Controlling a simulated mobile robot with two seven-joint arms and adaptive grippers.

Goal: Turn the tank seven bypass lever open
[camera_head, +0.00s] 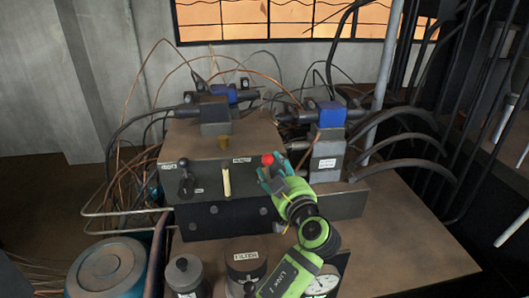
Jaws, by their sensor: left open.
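A brown valve block (215,168) stands on the table and carries several controls on its front. A black lever (185,180) is at its left, with the knob end up. A pale, upright lever (226,182) is in the middle. A red knob (267,159) is at the right. Small labels sit by them, too small to read, so I cannot tell which is the tank seven bypass lever. My left gripper (273,176), teal-fingered on a green arm, is open just below the red knob; whether it touches is unclear. My right gripper is out of view.
A second valve unit (326,148) with a blue top stands to the right, with black hoses behind it. The table (410,240) is clear at right.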

